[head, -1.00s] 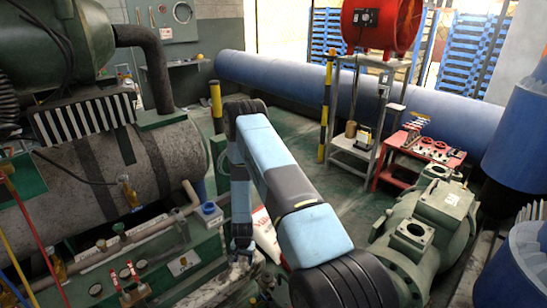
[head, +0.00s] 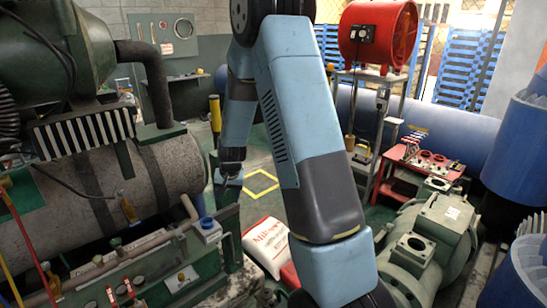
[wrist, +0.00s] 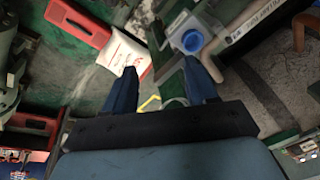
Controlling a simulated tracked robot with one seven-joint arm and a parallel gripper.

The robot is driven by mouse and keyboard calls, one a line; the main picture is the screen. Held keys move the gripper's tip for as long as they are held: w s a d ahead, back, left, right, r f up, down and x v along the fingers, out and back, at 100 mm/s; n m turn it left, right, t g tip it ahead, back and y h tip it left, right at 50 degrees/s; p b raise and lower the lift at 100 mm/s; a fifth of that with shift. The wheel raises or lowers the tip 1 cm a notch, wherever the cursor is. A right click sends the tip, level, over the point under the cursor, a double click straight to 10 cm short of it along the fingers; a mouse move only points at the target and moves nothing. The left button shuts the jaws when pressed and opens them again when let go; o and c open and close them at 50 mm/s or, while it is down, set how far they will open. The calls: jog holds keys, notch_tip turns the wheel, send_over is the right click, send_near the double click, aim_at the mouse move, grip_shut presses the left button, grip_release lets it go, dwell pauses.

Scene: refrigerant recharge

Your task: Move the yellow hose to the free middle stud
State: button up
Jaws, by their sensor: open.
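The yellow hose (head: 9,277) shows only as a thin slanting line at the lower left edge of the head view, beside a red hose (head: 38,247). Most of its length and its ends are out of frame. I cannot make out the middle stud in either view. My gripper (head: 231,176) is well to the right of the hose, pointing down above the floor beyond the green skid. In the wrist view my gripper (wrist: 160,66) has its two blue fingers apart, with nothing between them. The yellow hose does not show there.
A white and red sack (head: 266,245) lies near the skid. A large grey cylinder (head: 90,195) fills the left. Green floor is clear around a yellow square outline (head: 262,183).

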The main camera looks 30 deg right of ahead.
jog(key=s+r+n+t, duration=0.15)
jog(key=s+r, duration=0.45)
jog(key=r, duration=0.8)
jog(key=s+r+n, duration=0.1)
jog(key=s+r, duration=0.7)
jog(key=s, duration=0.6)
jog(key=s+r+n+t, duration=0.1)
jog(key=s+r+n, duration=0.1)
jog(key=s+r, duration=0.7)
jog(key=shift+s+d+h, duration=0.3)
jog(key=shift+s+h, duration=0.1)
jog(key=shift+s, duration=2.05)
jog(key=shift+t, duration=0.25)
